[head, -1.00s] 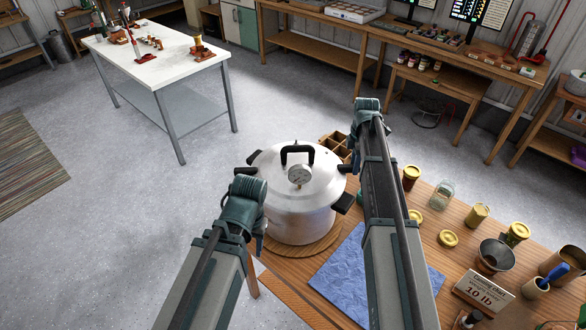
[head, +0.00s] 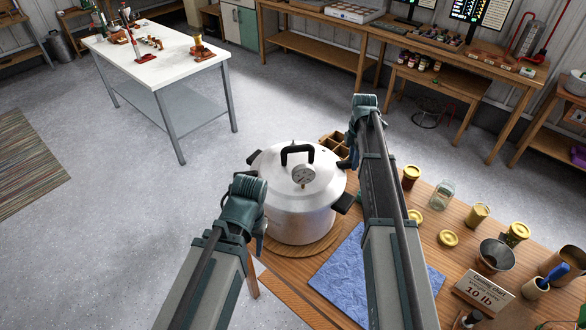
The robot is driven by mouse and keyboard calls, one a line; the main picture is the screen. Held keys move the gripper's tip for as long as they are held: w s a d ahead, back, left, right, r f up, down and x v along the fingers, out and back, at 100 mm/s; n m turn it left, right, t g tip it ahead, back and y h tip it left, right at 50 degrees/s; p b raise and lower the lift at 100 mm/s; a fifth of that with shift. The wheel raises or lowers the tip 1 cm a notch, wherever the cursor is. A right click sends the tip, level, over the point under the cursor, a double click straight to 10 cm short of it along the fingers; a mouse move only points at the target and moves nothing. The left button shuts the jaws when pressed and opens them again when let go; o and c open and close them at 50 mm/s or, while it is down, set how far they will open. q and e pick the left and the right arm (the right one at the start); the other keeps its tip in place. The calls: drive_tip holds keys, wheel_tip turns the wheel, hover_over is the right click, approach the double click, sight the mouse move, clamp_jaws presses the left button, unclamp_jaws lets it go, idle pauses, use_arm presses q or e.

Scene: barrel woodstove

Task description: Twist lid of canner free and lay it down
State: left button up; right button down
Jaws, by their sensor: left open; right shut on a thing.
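The canner (head: 300,222) is a silver pot standing on a round wooden board at the table's left end. Its lid (head: 275,172) sits on top, with a black arched handle (head: 297,149) and a round dial gauge (head: 303,175). Black side grips stick out at the rim. My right gripper (head: 352,150) is at the lid's right edge, shut on the lid; its fingertips are mostly hidden by my arm. My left gripper (head: 262,236) is open at the pot's front left, apart from the lid, its fingers largely hidden behind its wrist.
A blue cloth (head: 342,280) lies on the wooden table in front of the canner, partly under my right arm. A divided wooden box (head: 334,146) is behind the canner. Jars, yellow lids (head: 448,239), a funnel (head: 495,255) and a "10 lb" sign (head: 484,291) crowd the right.

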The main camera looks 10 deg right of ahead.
drive_tip(key=shift+w+a, duration=0.1)
drive_tip(key=shift+w, duration=0.15)
drive_tip(key=shift+c, duration=2.4)
unclamp_jaws()
drive_tip(key=shift+w+f, duration=0.1)
drive_tip(key=shift+f, duration=0.05)
drive_tip(key=o, duration=0.5)
drive_tip(key=shift+r+p, duration=3.55)
drive_tip(key=shift+r, duration=0.05)
wheel_tip(320, 180, up, 8)
drive_tip(key=p, duration=0.7)
drive_tip(key=shift+f+p, duration=0.2)
drive_tip(key=shift+p, duration=0.1)
